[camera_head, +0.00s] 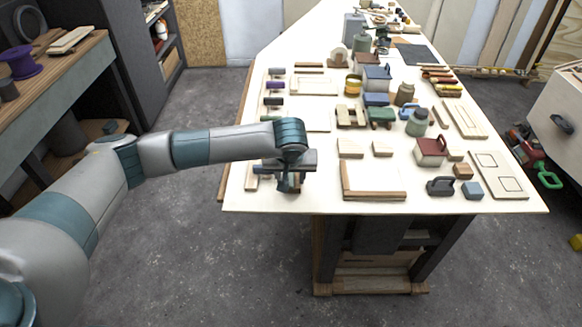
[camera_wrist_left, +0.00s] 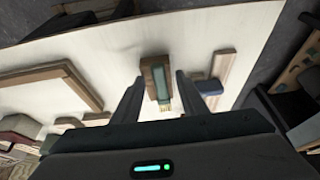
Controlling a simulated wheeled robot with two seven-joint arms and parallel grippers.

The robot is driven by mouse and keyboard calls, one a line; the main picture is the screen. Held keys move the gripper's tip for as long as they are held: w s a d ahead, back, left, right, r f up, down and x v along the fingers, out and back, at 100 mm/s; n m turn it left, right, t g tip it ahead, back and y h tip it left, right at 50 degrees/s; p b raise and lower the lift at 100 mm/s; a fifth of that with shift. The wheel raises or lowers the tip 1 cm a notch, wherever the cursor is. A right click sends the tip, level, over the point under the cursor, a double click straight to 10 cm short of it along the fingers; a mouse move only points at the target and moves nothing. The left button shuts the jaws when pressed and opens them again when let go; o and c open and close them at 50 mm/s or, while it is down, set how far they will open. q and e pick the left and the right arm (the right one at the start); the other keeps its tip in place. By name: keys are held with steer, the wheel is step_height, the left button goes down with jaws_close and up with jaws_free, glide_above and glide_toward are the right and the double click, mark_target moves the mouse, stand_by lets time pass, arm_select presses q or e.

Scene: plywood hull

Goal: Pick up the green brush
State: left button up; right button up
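The green brush (camera_wrist_left: 157,80) lies on the pale table top in the left wrist view. It has a wooden body with a green strip and light bristles at its near end. My left gripper (camera_wrist_left: 159,78) is open, with one finger on each side of the brush. I cannot tell whether either finger touches it. In the head view my left gripper (camera_head: 289,184) is low over the table's near left corner, and the brush is hidden there or too small to tell. My right gripper is not in view.
A dark blue item (camera_wrist_left: 209,87) and a wooden strip (camera_wrist_left: 222,68) lie just right of the gripper in the left wrist view. A wood-framed panel (camera_head: 374,182) lies to the right in the head view. Several brush-like items (camera_head: 273,86) line the table's left side.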

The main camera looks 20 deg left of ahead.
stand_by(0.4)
arm_select(q)
jaws_close()
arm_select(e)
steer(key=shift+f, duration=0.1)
